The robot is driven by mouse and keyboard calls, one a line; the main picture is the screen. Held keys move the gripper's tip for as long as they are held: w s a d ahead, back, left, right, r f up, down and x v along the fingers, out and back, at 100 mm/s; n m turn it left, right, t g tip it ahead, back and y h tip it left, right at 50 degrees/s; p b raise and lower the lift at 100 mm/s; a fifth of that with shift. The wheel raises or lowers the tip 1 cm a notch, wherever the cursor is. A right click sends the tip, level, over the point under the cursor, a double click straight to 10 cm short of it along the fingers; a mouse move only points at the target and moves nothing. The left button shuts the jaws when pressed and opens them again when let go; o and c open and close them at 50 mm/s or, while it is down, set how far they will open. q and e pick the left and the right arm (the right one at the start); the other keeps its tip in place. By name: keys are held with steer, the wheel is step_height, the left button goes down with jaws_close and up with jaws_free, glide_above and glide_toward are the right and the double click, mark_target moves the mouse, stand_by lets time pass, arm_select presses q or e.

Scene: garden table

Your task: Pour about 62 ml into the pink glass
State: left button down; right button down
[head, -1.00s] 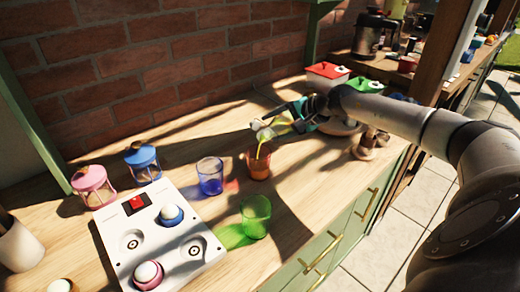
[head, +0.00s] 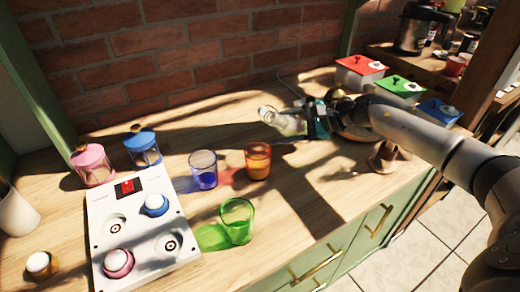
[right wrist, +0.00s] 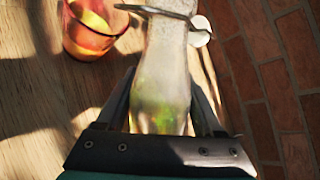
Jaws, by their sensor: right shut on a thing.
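My right gripper (head: 312,120) is shut on a clear glass bottle (head: 284,123), held above the table with its mouth pointing left. In the right wrist view the bottle (right wrist: 162,75) lies between the fingers, with yellow-green liquid showing near them. No stream leaves it. An orange glass (head: 257,162) stands upright just below and left of the bottle's mouth. It looks pinkish red in the right wrist view (right wrist: 90,32) and holds yellow liquid; no other glass looks pink. My left gripper is not in view.
A blue glass (head: 203,171) and a green glass (head: 236,222) stand nearby. A white panel (head: 142,238) with knobs is at the left, with pink (head: 92,165) and blue (head: 143,148) lidded jars behind it. Red, green and blue lidded boxes stand at the back right.

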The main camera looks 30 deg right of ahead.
steer(key=shift+d+r, duration=0.1)
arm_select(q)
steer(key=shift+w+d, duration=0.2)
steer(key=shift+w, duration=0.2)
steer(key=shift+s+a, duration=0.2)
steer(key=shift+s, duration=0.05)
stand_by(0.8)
